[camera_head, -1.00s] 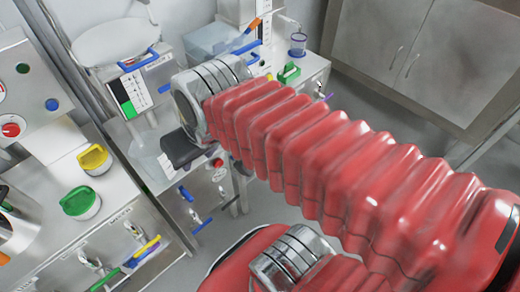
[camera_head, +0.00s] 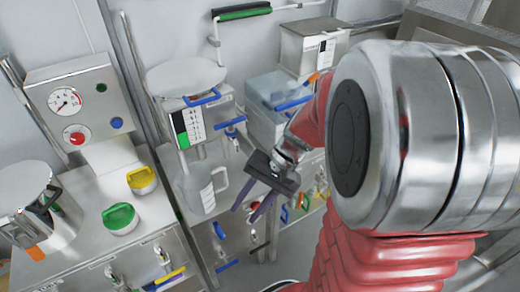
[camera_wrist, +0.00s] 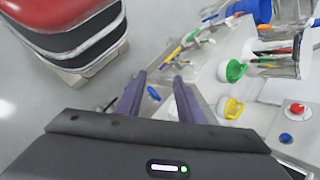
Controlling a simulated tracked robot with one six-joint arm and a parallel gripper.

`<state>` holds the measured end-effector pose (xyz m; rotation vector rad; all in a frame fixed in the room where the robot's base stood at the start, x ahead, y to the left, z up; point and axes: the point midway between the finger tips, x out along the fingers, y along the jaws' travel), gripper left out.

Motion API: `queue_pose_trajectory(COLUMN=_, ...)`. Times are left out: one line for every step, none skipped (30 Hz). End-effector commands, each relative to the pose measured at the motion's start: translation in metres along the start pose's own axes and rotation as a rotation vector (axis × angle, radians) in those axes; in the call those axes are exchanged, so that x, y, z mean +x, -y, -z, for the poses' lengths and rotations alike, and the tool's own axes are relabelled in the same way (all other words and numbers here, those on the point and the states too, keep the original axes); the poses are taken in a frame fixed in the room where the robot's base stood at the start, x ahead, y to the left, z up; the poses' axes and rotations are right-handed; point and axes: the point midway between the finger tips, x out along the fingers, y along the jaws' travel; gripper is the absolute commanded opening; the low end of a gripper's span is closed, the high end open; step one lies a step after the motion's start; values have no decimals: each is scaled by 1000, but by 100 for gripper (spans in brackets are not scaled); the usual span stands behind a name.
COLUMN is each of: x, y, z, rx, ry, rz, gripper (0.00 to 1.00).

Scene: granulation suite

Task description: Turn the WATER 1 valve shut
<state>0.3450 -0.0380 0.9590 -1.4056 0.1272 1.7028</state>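Several small valves with coloured handles sit on the front faces of the steel cabinets. In the head view, one blue handle (camera_head: 219,230) hangs steeply and another blue handle (camera_head: 227,265) lies nearly level below it. A yellow handle (camera_head: 170,275) is further left. The labels are too small to read, so I cannot tell which valve is WATER 1. My gripper (camera_head: 246,214) is open and empty, its purple fingers apart and pointing down-left near the cabinet front. In the wrist view my gripper (camera_wrist: 159,75) has a blue handle (camera_wrist: 153,93) showing between its fingers, apart from them.
A clear jug (camera_head: 205,190) stands on the bench beside my gripper. A yellow lid (camera_head: 142,180) and a green lid (camera_head: 120,218) sit on the left bench. A control box (camera_head: 85,90) with a gauge stands behind them. Open floor (camera_wrist: 40,85) lies left in the wrist view.

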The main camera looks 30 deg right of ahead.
Motion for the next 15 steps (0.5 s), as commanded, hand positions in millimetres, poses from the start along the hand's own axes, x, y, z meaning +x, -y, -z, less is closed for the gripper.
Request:
queue_pose_trajectory(x=3, y=-4, z=7, rx=46, ry=24, rz=30, gripper=34)
queue_pose_trajectory(x=4, y=-5, z=11, rx=71, ry=37, rz=50, gripper=34)
queue_pose_trajectory(x=6, y=-7, z=16, rx=105, ry=54, rz=77, gripper=34)
queue_pose_trajectory(x=8, y=-8, z=20, rx=130, ry=66, rz=97, gripper=34)
queue_pose_trajectory(x=9, y=-10, z=24, rx=155, ry=77, rz=118, gripper=34)
queue_pose_trajectory(x=10, y=-12, z=30, rx=187, ry=93, rz=146, gripper=34)
queue_pose_trajectory(x=11, y=-13, z=34, rx=212, ry=104, rz=168, gripper=34)
queue_pose_trajectory(x=12, y=-15, z=38, rx=237, ry=115, rz=190, gripper=34)
queue_pose_trajectory(x=14, y=-18, z=44, rx=270, ry=129, rz=219, gripper=34)
queue_pose_trajectory(x=14, y=-19, z=49, rx=293, ry=139, rz=242, gripper=34)
queue_pose_trajectory(x=15, y=-21, z=53, rx=317, ry=148, rz=265, gripper=34)
queue_pose_trajectory(x=16, y=-24, z=60, rx=348, ry=160, rz=296, gripper=34)
queue_pose_trajectory(x=17, y=-27, z=64, rx=373, ry=169, rz=320, gripper=34)
queue_pose_trajectory(x=18, y=-29, z=69, rx=396, ry=179, rz=344, gripper=34)
queue_pose_trajectory(x=18, y=-32, z=75, rx=428, ry=189, rz=377, gripper=34)
